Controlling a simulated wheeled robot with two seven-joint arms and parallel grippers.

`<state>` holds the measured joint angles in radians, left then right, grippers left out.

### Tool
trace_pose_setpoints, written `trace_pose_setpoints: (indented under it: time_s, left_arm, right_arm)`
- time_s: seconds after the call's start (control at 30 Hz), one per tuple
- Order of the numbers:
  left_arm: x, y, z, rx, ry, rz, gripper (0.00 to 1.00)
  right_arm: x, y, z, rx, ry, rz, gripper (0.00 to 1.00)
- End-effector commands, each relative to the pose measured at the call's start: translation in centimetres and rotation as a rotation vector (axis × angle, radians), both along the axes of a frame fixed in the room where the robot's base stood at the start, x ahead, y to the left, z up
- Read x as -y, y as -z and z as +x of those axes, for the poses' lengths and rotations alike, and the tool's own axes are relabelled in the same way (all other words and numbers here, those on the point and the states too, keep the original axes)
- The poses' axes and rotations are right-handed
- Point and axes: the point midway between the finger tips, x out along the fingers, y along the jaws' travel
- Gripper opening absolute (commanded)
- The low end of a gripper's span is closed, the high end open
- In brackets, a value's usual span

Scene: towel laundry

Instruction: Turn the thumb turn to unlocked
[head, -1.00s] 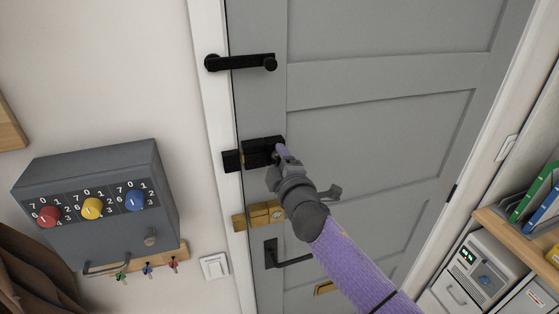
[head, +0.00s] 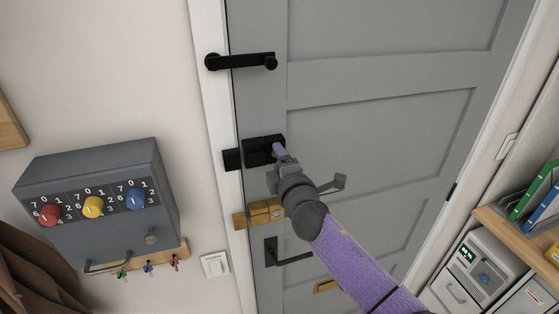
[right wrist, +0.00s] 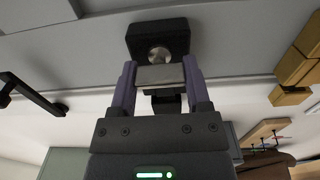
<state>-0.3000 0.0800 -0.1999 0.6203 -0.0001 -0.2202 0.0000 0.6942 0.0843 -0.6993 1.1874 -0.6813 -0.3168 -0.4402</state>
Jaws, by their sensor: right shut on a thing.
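A black lock case (head: 258,148) is mounted on the grey door near its left edge, level with a black keeper (head: 232,159) on the frame. In the right wrist view the case (right wrist: 158,33) shows a round silver boss. The thumb turn (right wrist: 160,76) is a flat grey piece in front of it. My right gripper (head: 278,150) is at the case's right part; in the right wrist view its purple fingers (right wrist: 160,70) are on both sides of the thumb turn, shut on it. In the head view the gripper hides the thumb turn. My left gripper is not in view.
A grey dial box (head: 95,215) hangs on the left wall, with a shelf (head: 520,233) at right.

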Motion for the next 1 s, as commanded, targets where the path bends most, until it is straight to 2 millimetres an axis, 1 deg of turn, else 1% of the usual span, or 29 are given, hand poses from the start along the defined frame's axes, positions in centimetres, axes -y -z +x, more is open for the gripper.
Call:
trace_pose_setpoints:
  time_s: [0.07, 0.1, 0.17, 0.2, 0.23, 0.27, 0.53, 0.63, 0.77, 1.0]
  left_arm:
    - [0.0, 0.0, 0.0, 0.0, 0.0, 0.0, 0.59]
    - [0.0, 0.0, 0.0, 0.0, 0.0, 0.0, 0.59]
    - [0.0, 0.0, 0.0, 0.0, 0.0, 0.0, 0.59]
    - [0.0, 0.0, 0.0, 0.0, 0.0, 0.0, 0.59]
    - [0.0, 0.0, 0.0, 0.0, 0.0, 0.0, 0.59]
    - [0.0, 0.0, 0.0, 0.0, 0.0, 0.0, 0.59]
    - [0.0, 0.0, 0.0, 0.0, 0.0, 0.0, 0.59]
    - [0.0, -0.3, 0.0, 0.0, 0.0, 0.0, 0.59]
    - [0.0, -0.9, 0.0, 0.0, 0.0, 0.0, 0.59]
    - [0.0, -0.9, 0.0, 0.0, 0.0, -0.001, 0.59]
  right_arm:
    - [0.0, 0.0, 0.0, 0.0, 0.001, -0.003, 0.03]
    - [0.0, 0.0, 0.0, 0.0, 0.0, -0.002, 0.66]
    - [0.0, 0.0, 0.0, 0.0, 0.0, -0.002, 0.79]
    - [0.0, 0.0, 0.0, 0.0, 0.0, -0.002, 0.87]
    - [0.0, 0.0, 0.0, 0.0, 0.0, -0.002, 0.93]
    - [0.0, 0.0, 0.0, -0.001, 0.0, -0.001, 0.97]
    - [0.0, 0.0, -0.1, 0.0, 0.0, 0.0, 0.97]
    - [0.3, 0.0, -0.7, 0.0, 0.0, -0.001, 0.97]
    - [0.9, -0.1, -2.8, -0.002, -0.001, -0.001, 0.97]
    - [2.5, 0.2, -7.6, -0.002, -0.002, -0.001, 0.97]
